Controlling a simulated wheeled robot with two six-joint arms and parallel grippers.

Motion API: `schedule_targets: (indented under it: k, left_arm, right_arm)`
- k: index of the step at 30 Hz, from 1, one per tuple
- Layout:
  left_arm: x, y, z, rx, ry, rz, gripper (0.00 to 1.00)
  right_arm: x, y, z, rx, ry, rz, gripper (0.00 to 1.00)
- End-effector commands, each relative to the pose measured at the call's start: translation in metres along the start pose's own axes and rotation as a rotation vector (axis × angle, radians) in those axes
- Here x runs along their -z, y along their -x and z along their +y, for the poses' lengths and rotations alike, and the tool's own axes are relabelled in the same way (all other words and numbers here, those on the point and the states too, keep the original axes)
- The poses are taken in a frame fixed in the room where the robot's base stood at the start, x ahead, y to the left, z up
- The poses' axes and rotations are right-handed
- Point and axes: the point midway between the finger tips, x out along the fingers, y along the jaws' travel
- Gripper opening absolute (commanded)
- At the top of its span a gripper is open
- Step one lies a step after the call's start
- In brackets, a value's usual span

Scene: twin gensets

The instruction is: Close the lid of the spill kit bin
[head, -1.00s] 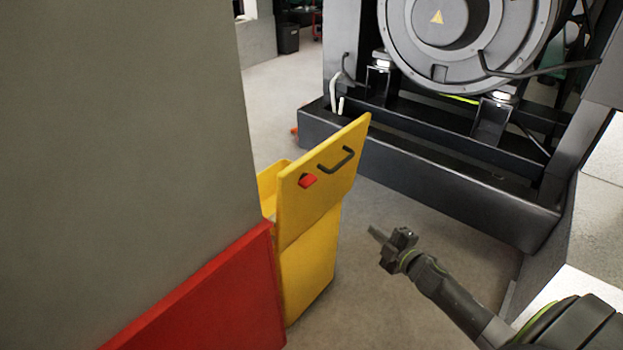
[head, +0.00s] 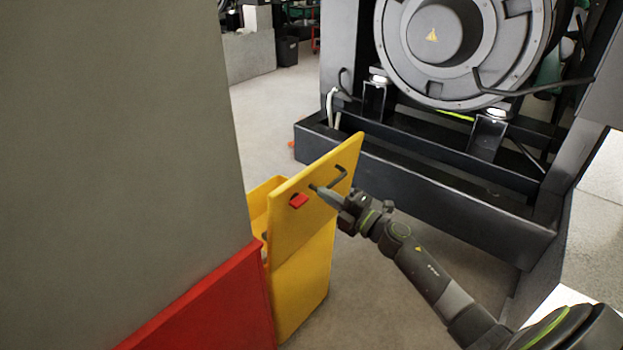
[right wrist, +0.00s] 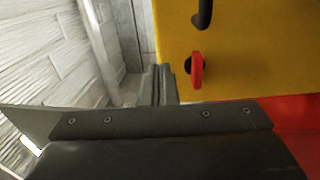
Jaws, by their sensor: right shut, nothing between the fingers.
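The yellow spill kit bin (head: 305,290) stands beside the grey wall in the head view. Its lid (head: 290,235) is open, a yellow panel standing up at a tilt. The lid face bears a black handle (head: 341,174) and a red latch (head: 298,201); the latch also shows in the right wrist view (right wrist: 196,70). My right gripper (head: 322,192) is shut and empty, its tip in front of the lid face between handle and latch. I cannot tell whether it touches the lid. In the right wrist view the fingers (right wrist: 163,85) lie left of the latch. My left gripper is out of view.
A tall grey wall (head: 120,120) fills the left, with a red panel (head: 215,305) low in front of the bin. A genset (head: 440,60) on a dark base frame (head: 430,185) stands behind to the right. Open floor (head: 265,120) lies between.

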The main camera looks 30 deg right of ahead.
Motion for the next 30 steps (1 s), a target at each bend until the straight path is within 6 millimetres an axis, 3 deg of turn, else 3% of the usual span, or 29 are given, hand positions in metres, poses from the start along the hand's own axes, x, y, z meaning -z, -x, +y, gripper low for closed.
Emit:
schedule_targets:
  k: [3, 10, 24, 30]
  left_arm:
    - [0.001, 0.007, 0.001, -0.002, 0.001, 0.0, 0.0]
    - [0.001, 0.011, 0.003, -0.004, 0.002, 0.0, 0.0]
    - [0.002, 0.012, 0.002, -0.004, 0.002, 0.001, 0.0]
    - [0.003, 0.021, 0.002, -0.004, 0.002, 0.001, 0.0]
  right_arm:
    - [0.0, -0.024, 0.002, -0.001, -0.003, 0.0, 0.0]
    - [0.0, -0.048, 0.0, 0.0, -0.001, 0.0, 0.0]
    - [0.0, -0.053, -0.001, 0.001, -0.001, 0.0, 0.0]
    - [-0.001, -0.058, 0.003, 0.013, -0.001, -0.002, 0.0]
